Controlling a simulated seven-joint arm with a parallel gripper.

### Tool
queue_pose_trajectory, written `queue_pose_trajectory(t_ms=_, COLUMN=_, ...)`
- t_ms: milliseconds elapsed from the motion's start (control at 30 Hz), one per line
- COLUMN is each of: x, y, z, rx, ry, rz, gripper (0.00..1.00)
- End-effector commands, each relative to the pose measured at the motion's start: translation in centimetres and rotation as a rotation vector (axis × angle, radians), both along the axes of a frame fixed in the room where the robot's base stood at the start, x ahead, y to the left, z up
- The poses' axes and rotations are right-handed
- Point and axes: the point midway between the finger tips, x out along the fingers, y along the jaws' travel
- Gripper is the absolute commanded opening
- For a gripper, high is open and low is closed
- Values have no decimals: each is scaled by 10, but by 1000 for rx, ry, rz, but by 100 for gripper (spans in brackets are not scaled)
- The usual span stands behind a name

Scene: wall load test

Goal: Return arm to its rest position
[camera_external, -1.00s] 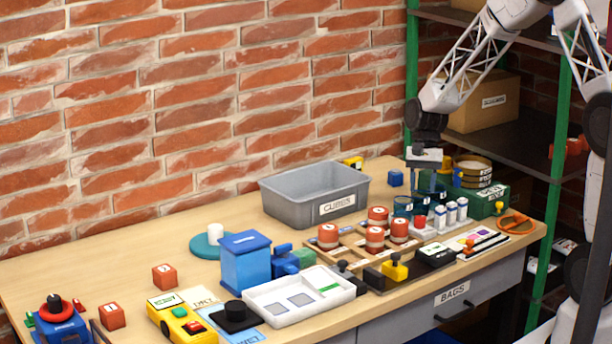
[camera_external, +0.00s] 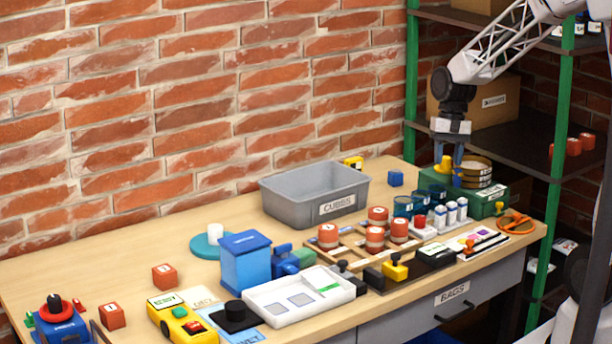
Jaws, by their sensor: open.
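My gripper (camera_external: 448,155) hangs from my arm at the back right of the table, pointing down. Its blue fingers are apart and I see nothing held between them. Whether the fingertips touch anything there is hard to tell. My arm reaches in from the upper right, in front of the shelf.
A grey bin (camera_external: 315,194) stands at the table's back. Red-topped jars (camera_external: 378,216), dark blue cups (camera_external: 402,206) and small white bottles (camera_external: 451,211) crowd the right side. A shelf (camera_external: 505,150) with a cardboard box (camera_external: 490,103) and green posts stands behind my gripper.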

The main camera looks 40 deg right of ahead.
Motion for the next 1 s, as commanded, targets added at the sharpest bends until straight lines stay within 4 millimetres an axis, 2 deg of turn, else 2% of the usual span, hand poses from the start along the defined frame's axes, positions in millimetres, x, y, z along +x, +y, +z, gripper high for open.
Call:
queue_pose_trajectory(t_ms=200, x=-41, y=-1, z=35, rx=-29, ry=-82, rz=94, gripper=43)
queue_pose_trajectory(t_ms=500, x=-97, y=-4, z=69, rx=-76, ry=-185, rz=224, gripper=43)
queue_pose_trajectory(t_ms=1000, x=-193, y=-10, z=102, rx=-173, ry=-344, rz=432, gripper=43)
